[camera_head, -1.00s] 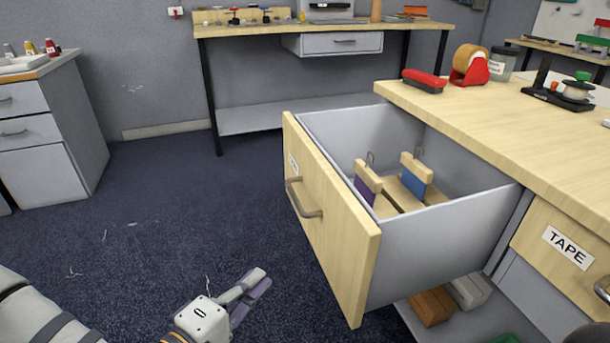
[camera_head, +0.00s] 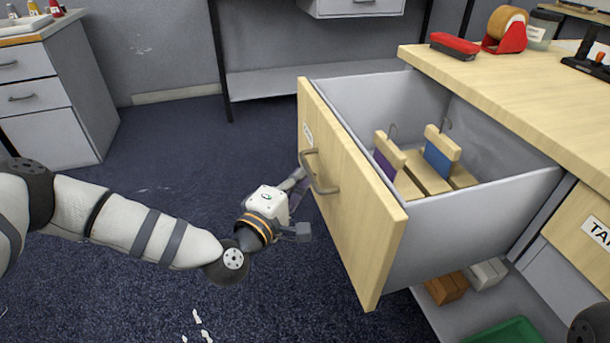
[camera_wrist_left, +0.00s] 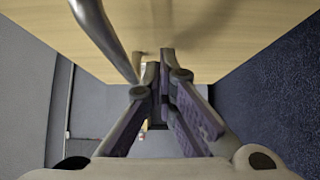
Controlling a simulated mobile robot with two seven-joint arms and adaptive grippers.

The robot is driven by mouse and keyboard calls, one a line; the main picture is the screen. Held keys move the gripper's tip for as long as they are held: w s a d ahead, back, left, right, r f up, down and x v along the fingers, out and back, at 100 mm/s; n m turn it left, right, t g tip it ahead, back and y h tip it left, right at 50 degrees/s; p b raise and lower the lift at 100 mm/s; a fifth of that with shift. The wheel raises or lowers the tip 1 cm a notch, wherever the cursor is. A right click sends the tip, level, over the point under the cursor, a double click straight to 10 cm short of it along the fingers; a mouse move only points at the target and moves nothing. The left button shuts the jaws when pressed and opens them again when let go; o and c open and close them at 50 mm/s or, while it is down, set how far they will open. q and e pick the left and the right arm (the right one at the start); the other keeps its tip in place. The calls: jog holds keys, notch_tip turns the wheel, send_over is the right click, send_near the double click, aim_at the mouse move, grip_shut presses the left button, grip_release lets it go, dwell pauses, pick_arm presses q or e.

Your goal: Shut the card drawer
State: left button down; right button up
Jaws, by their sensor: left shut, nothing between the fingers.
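The card drawer has a pale wooden front (camera_head: 350,200) and grey sides, and it stands pulled well out of the desk. Its grey bar handle (camera_head: 318,176) is on the front, and a small label above it is too oblique to read. My left gripper (camera_head: 300,178) is shut and empty, in front of the drawer front beside the handle. In the left wrist view, the shut fingertips (camera_wrist_left: 165,62) point at the wooden front (camera_wrist_left: 230,35), with the handle (camera_wrist_left: 105,40) to their left. I cannot tell whether they touch the front. My right gripper is out of view.
Inside the drawer are wooden blocks with a purple card (camera_head: 384,166) and a blue card (camera_head: 437,161). A red stapler (camera_head: 455,45) and tape dispenser (camera_head: 504,29) stand on the desktop (camera_head: 500,85).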

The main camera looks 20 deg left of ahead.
pick_arm(q)
jog(key=shift+w+d, duration=0.25)
jog(key=shift+d, duration=0.1)
jog(key=shift+d, duration=0.1)
